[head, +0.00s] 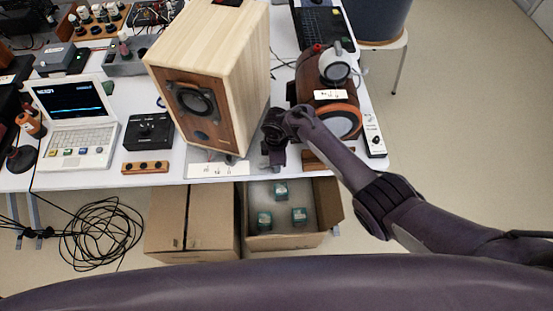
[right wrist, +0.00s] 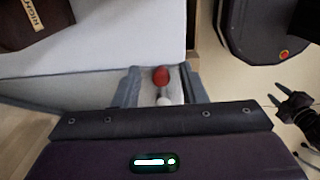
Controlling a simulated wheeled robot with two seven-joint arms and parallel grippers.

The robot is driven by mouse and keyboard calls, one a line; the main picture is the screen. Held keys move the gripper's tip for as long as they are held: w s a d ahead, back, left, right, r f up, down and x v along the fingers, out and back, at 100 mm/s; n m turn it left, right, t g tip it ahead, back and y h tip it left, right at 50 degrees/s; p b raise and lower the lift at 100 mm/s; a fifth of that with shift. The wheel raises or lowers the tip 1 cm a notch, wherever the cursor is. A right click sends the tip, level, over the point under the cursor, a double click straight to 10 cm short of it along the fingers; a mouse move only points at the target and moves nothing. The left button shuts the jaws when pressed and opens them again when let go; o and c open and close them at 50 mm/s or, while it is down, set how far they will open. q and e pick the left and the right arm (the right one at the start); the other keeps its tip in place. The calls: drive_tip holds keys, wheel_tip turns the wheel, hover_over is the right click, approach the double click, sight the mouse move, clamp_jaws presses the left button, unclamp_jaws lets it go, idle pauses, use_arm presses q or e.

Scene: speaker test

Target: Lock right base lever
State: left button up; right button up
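A lever with a red ball knob (right wrist: 160,76) and a pale shaft shows in the right wrist view. My right gripper (right wrist: 163,88) is open, with one finger on each side of the knob and gaps between. In the head view my right gripper (head: 274,140) is at the table's front edge, between the wooden speaker (head: 222,60) and a brown round unit (head: 310,75); the lever is hidden there. A dark clawed shape (right wrist: 293,106) at the right wrist view's right edge looks like my left gripper; its opening is unclear.
A brown body labelled RIGHT (right wrist: 30,20) is at the right wrist view's upper left. In the head view, a laptop (head: 70,120) and black box (head: 149,131) stand left of the speaker. An open carton (head: 327,200) is below the table; cables (head: 100,233) lie on the floor.

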wheel_tip(320, 180, up, 8)
drive_tip(key=shift+f+p, duration=0.1)
drive_tip(key=shift+p, duration=0.75)
